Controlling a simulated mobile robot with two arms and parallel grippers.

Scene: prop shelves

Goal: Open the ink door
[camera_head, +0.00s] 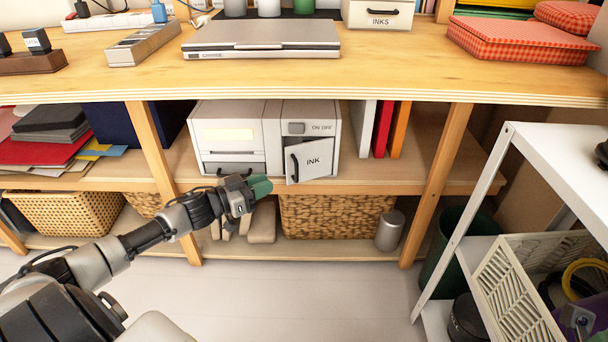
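The ink door (315,160) is a white panel marked INK with a dark handle on its left side. It stands ajar on the front of a white printer (228,133) on the middle shelf, its left edge swung out. My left gripper (262,187), with green fingertips, is in front of the printer, just left of and below the door. I see no clear contact between them. Its fingertips look close together, but whether they are open or shut is unclear.
The wooden worktop (400,75) overhangs the printer. Upright wooden posts (436,180) flank the bay, with books (383,128) right of the printer. A woven basket (338,216) and a grey cylinder (390,230) are below. A white rack (470,215) stands at right.

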